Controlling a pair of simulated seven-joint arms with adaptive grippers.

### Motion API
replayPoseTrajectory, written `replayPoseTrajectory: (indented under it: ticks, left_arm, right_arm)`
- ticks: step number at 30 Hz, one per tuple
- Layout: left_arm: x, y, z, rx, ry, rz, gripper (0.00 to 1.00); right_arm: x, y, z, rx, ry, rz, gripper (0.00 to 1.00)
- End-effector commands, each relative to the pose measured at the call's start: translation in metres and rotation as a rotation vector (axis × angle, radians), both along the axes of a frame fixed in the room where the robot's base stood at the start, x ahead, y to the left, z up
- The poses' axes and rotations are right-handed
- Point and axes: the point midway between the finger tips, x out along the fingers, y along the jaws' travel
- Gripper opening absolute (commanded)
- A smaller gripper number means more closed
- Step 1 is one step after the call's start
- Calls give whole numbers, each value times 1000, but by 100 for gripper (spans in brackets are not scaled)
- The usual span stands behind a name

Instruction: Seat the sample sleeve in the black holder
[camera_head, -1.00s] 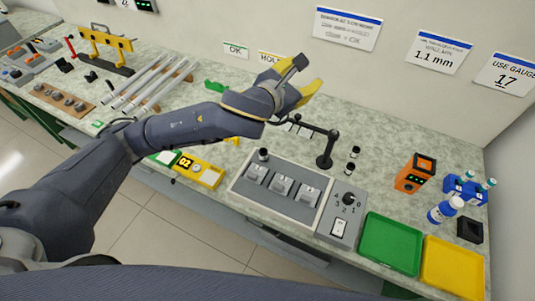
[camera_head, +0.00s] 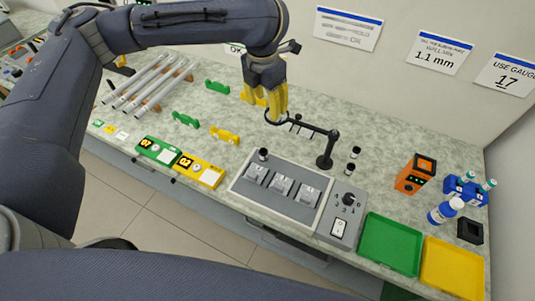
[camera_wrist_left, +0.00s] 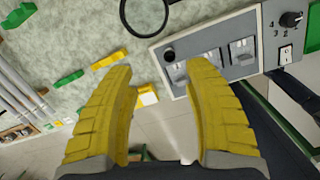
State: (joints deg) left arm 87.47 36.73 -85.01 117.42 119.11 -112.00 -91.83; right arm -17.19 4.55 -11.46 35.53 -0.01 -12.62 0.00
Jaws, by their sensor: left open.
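My left gripper (camera_head: 267,108) has yellow fingers pointing down over the bench, left of the black ring stand (camera_head: 325,160). In the left wrist view its fingers (camera_wrist_left: 158,68) are apart with nothing between them. A black box with a square opening (camera_head: 469,230), perhaps the black holder, stands at the far right. A blue-and-white cylinder (camera_head: 445,210) stands tilted beside it; I cannot tell whether it is the sample sleeve. Small black cylinders (camera_head: 355,153) stand right of the ring stand, and another black cylinder (camera_head: 263,155) is by the grey panel. My right gripper is not in view.
The grey panel (camera_head: 250,192) has three metal blocks and a knob box (camera_head: 346,213) beside it. Green (camera_head: 390,245) and yellow (camera_head: 452,266) trays, an orange device (camera_head: 415,174) and a blue vial rack (camera_head: 466,188) are at right. Rods (camera_head: 150,85) lie at left.

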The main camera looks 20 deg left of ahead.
Motion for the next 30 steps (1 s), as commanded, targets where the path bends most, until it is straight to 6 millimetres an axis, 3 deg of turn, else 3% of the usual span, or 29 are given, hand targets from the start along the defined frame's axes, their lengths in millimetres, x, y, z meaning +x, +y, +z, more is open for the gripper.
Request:
replayPoseTrajectory:
  ticks: [6,11,30]
  left_arm:
    - [-26,3,-3,7,131,47,51]
    - [-27,5,-11,14,137,75,51]
    - [-27,4,-105,12,135,78,51]
  right_arm:
    - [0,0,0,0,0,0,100]
    - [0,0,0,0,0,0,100]
    - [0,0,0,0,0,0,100]
